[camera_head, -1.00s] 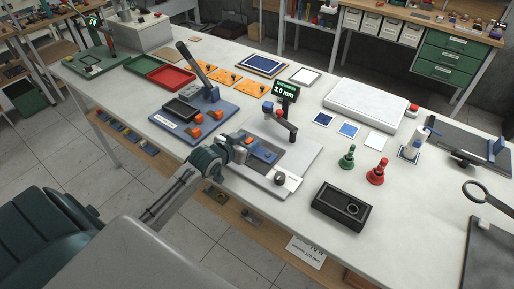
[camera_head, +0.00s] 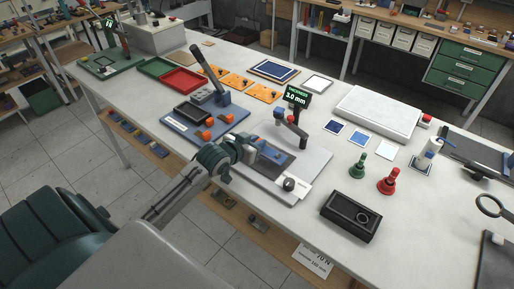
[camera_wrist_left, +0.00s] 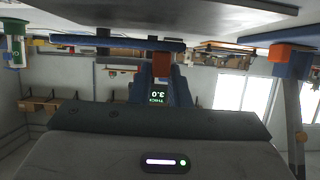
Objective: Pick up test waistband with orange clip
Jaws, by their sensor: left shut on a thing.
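My left gripper (camera_head: 258,148) reaches over the grey plate (camera_head: 312,158) of the thickness gauge. In the left wrist view its blue fingers (camera_wrist_left: 160,84) are shut on an orange clip (camera_wrist_left: 161,65). A dark blue strip (camera_wrist_left: 115,44), apparently the test waistband, adjoins the clip there. A blue piece (camera_head: 275,155) also shows beside the gripper in the head view, over the plate; I cannot tell whether it touches the plate. The gauge's display (camera_head: 297,96) reads 3.0 mm and stands just behind the gripper. My right gripper is not in view.
A lever press on a blue base (camera_head: 178,124) stands to the left. A black box (camera_head: 348,216), a green stamp (camera_head: 358,168) and a red stamp (camera_head: 388,182) stand to the right. Red (camera_head: 183,80) and green trays lie farther back. The table between the plate and black box is clear.

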